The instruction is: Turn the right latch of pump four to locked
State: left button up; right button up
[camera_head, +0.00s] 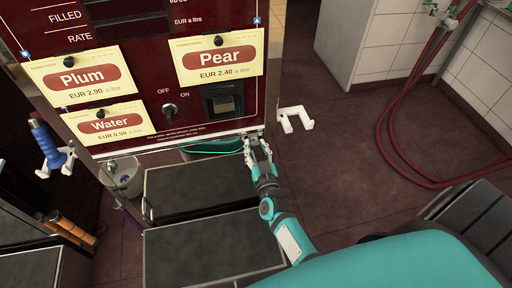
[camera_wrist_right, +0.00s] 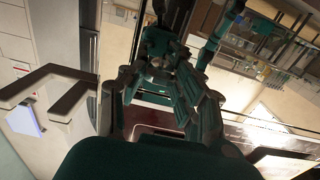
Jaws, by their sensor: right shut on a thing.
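The pump (camera_head: 215,130) has a dark red front with a light lower edge; I read no pump number on it. My right gripper (camera_head: 258,150) is at the lower right corner of this front, its fingers closed around a small part there, which I take to be the right latch. The fingers cover it, so its turn position cannot be read. The wrist view shows the dark teal fingers of the right gripper (camera_wrist_right: 160,95) close up; the latch is not clear there. My left gripper is in neither view.
Plum (camera_head: 82,77), Pear (camera_head: 220,57) and Water (camera_head: 110,122) cards hang on the front, beside an off/on switch (camera_head: 170,110). A white hook (camera_head: 295,118) juts out at right. A dark step (camera_head: 200,188) lies below. A red hose (camera_head: 390,130) loops over the floor.

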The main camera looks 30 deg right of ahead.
jog(key=shift+c, duration=0.6)
jog(key=shift+m, duration=0.4)
jog(key=m, duration=0.2)
jog(key=shift+m, duration=0.4)
jog(key=m, duration=1)
jog(key=shift+a+f+b, duration=0.1)
jog(key=shift+b, duration=0.2)
jog(key=shift+m+b, duration=0.5)
jog(key=shift+m, duration=1.7)
